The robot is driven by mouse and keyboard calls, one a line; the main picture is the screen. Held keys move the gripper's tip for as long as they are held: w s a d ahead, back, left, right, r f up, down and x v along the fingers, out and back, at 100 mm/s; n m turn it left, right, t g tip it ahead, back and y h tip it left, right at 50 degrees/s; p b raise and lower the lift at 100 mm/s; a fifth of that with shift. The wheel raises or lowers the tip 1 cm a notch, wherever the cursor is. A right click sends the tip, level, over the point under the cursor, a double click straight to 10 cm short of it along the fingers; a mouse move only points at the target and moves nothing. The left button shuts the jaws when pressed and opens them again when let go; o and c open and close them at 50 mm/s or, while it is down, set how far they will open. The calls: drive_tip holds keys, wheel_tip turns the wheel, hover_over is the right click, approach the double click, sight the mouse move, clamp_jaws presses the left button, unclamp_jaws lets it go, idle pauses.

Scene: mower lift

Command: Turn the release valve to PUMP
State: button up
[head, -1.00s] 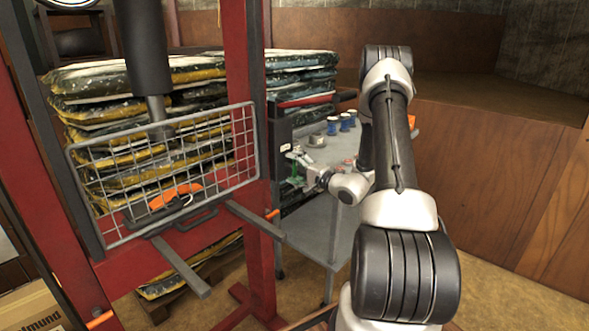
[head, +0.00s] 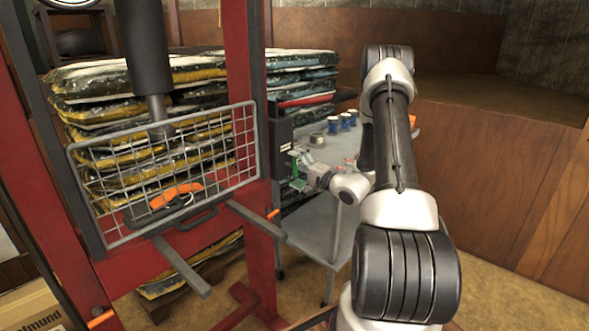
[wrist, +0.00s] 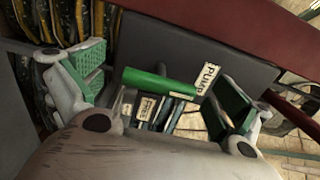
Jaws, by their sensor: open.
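The release valve's green lever (wrist: 160,88) lies between my gripper's fingers (wrist: 165,85) in the wrist view. It runs roughly crosswise, its right end close to a white label reading PUMP (wrist: 207,78). My gripper is open, with green pads on both sides and visible gaps to the lever. I cannot tell whether the lever touches anything. In the head view my gripper (head: 303,168) is at the dark pump box (head: 280,145) on the red press post; the lever is too small there to make out clearly.
The red press frame (head: 250,110) with its wire guard (head: 165,170) stands left of my arm. Stacked bags (head: 300,75) are behind. A grey cart (head: 330,225) with blue cans (head: 345,121) stands beside the post. More small labels (wrist: 147,107) show below the lever.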

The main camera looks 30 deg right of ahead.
drive_tip(key=v, duration=1.1)
drive_tip(key=shift+s, duration=0.4)
drive_tip(key=shift+d, duration=0.1)
